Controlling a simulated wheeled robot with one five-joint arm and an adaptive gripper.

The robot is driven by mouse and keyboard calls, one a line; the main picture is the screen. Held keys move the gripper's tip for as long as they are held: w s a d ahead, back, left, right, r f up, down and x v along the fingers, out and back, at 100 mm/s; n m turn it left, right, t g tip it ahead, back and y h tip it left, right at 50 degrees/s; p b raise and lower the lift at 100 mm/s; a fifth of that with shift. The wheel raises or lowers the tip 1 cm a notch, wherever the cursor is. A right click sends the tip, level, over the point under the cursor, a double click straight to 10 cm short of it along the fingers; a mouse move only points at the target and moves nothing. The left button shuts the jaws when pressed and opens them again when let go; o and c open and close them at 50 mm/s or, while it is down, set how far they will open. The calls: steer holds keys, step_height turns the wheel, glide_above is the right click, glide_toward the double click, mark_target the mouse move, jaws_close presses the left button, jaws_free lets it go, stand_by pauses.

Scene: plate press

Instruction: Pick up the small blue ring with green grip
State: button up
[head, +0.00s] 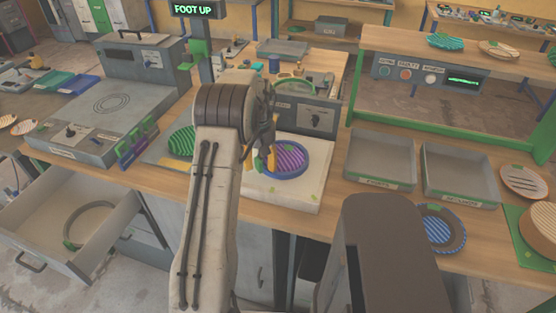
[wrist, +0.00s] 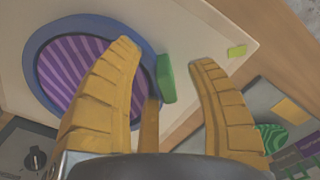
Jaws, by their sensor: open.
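The small blue ring (head: 306,168) lies on a pale square board on the workbench, around a purple striped disc (head: 289,156). In the head view my gripper (head: 271,158) is at the ring's left edge, partly hidden by my arm.
The pale board (head: 300,195) has bare room in front of the ring. Two grey trays (head: 380,183) (head: 460,201) stand to the right. A grey ring with a blue striped disc (head: 440,229) lies before them. An open drawer (head: 95,245) at left holds a larger grey ring (head: 75,217).

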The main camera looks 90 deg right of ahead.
steer(key=shift+c, duration=0.4)
jaws_close()
steer(key=shift+r, duration=0.15)
